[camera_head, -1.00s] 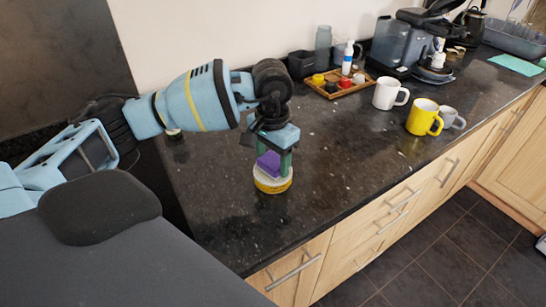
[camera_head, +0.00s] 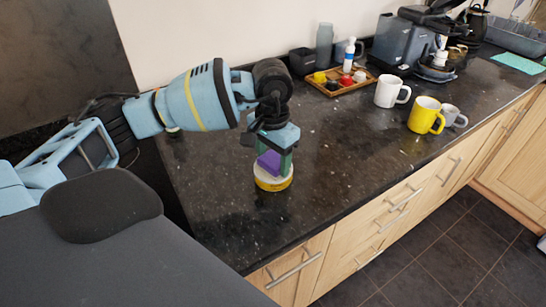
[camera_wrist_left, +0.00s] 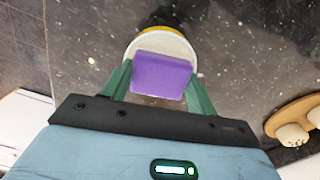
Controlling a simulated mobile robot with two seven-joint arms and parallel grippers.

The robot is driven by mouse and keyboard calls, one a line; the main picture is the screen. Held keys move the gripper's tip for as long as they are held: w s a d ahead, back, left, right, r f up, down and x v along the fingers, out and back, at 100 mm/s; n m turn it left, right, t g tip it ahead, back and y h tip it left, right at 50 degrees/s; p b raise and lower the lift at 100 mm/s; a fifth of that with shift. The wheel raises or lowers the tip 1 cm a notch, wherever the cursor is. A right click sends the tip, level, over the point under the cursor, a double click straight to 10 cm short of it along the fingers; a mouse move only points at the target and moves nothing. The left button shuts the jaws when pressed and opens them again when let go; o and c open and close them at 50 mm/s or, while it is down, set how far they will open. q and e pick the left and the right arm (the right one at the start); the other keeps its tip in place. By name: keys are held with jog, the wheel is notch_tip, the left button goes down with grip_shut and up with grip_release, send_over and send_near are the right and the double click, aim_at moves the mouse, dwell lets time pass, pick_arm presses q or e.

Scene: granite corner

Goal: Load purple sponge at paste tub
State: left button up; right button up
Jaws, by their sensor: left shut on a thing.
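The purple sponge (camera_head: 269,162) is held between the green fingers of my left gripper (camera_head: 275,160). In the left wrist view the sponge (camera_wrist_left: 161,75) sits between both fingertips of the gripper (camera_wrist_left: 159,90). The paste tub (camera_head: 273,183), a low round tub with a yellow band and pale top, stands on the counter directly below the sponge. In the left wrist view its pale rim (camera_wrist_left: 140,45) shows around the sponge, which hides much of the top. I cannot tell whether the sponge touches the paste. My right gripper is not in view.
A wooden tray (camera_head: 333,90) with small pots and a bottle stands at the back. A white mug (camera_head: 387,91), a yellow mug (camera_head: 424,114) and a grey mug (camera_head: 449,115) stand to the right. The dark counter (camera_head: 330,150) around the tub is clear.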

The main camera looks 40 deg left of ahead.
aim_at(273, 160)
pick_arm(q)
jog(key=shift+f, duration=0.1)
jog(key=shift+r+p, duration=1.05)
jog(key=shift+r, duration=2.5)
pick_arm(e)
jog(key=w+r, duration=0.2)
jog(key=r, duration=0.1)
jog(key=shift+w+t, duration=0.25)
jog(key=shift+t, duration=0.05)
pick_arm(q)
jog(key=s+d+n+p, duration=0.1)
jog(key=s+d, duration=0.5)
jog(key=d, duration=0.2)
jog(key=shift+s+d+f+n, duration=0.2)
jog(key=shift+s+f+n, duration=0.05)
jog(key=shift+s+n, duration=0.15)
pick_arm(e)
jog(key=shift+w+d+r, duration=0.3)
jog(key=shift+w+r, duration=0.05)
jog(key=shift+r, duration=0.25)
